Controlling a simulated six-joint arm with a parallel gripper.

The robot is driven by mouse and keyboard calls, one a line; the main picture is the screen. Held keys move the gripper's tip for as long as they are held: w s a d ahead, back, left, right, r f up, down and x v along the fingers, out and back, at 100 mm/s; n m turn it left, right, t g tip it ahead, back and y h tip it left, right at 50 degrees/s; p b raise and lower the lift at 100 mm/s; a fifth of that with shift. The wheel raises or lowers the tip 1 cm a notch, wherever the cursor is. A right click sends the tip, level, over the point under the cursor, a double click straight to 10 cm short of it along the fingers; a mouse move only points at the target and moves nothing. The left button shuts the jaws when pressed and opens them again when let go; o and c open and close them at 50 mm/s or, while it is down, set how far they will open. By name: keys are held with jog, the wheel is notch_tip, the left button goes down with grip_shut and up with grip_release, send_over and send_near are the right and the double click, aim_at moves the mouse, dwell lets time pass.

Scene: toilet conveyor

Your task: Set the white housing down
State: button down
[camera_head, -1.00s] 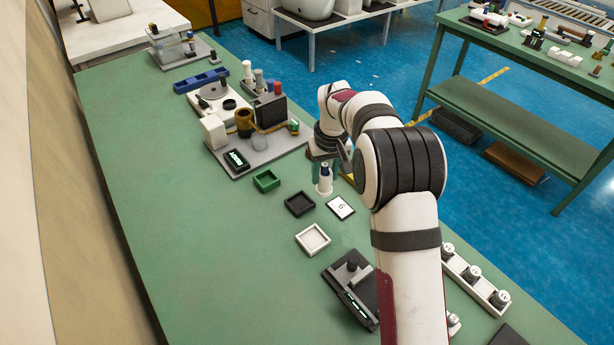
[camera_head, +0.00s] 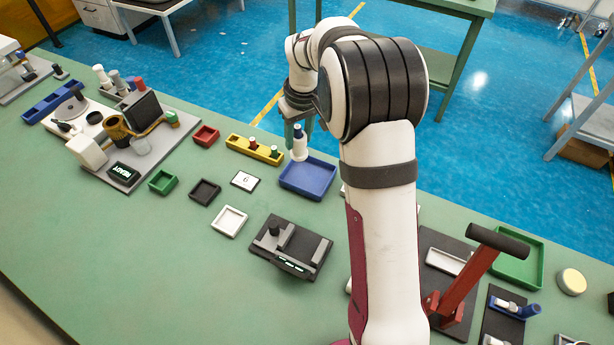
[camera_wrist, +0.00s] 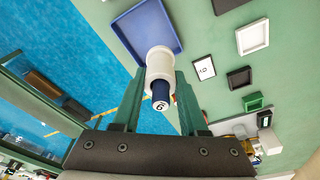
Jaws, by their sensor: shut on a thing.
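The white housing (camera_head: 299,148) is a small white cylinder with a blue part in its top; in the wrist view (camera_wrist: 159,60) a dark cap marked with a digit, 6 or 9, faces the camera. My gripper (camera_head: 298,132) is shut on it, with a green finger on either side. The housing is upright at the far edge of an empty blue tray (camera_head: 318,191). In the wrist view its base overlaps the near part of the tray (camera_wrist: 137,30). I cannot tell whether the base touches anything.
A yellow holder (camera_head: 240,150) with small coloured parts and a numbered card (camera_head: 245,181) lie left of the tray. Red (camera_head: 206,135), black (camera_head: 205,191), green and white small trays are further left. A black device (camera_head: 290,248) stands in front. The table's far edge is close behind.

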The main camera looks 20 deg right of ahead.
jog(key=s+d+m, duration=0.2)
jog(key=s+d, duration=0.5)
jog(key=d, duration=0.4)
jog(key=w+a+f, duration=0.2)
jog(key=f, duration=0.1)
jog(key=w+a+f, duration=0.3)
jog(key=f, duration=0.1)
jog(key=w+a+f, duration=0.2)
jog(key=a+f, duration=0.1)
jog(key=f, duration=0.1)
jog(key=shift+w+a, duration=0.25)
jog(key=shift+w, duration=0.15)
jog(key=shift+f, duration=0.15)
jog(key=shift+c, duration=2.2)
grip_release()
